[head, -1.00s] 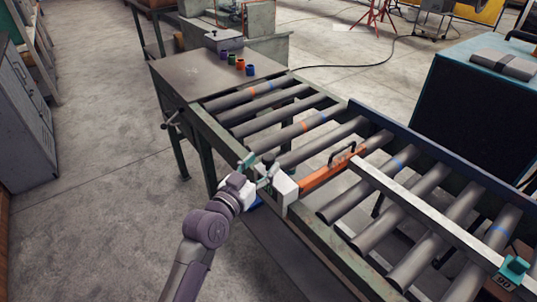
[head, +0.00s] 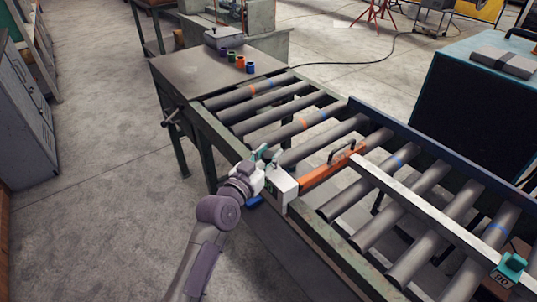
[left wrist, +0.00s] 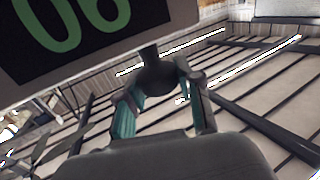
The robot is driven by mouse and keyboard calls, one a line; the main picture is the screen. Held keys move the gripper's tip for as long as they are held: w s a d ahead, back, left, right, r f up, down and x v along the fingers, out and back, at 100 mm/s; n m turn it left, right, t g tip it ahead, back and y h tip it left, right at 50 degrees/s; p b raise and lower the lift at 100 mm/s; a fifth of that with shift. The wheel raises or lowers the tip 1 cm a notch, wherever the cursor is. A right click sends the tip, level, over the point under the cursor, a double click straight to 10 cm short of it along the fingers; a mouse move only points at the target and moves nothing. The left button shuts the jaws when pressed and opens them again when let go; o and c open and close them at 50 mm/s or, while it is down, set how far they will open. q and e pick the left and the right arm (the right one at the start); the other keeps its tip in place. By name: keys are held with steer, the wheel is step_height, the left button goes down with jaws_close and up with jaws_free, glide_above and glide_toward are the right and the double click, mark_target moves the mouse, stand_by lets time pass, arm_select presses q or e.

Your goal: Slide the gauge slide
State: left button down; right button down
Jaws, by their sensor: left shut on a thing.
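A white box-shaped gauge slide (head: 282,190) sits on the near side rail of the roller conveyor, at the near end of an orange bar (head: 322,172). Its dark display (left wrist: 80,30) shows green digits that look like 06 in the left wrist view. My left gripper (head: 268,157) is at the upper left side of the slide. In the left wrist view its teal fingers (left wrist: 158,105) are shut on a dark round knob (left wrist: 156,76). The knob's joint to the slide is partly hidden. My right gripper is not in view.
A table (head: 200,75) with several small coloured cups stands beyond the conveyor. The floor at left is clear.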

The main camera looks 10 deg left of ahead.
arm_select(q)
steer(key=shift+w+a, duration=0.1)
steer(key=w+a+b, duration=0.5)
steer(key=w+a, duration=0.2)
steer(key=shift+a, duration=0.15)
steer(key=c, duration=1.1)
jaws_free()
steer(key=shift+r, duration=0.1)
steer(key=o, duration=0.4)
steer(key=shift+w+a, duration=0.1)
steer(key=shift+c, duration=0.2)
steer(key=v, duration=1.2)
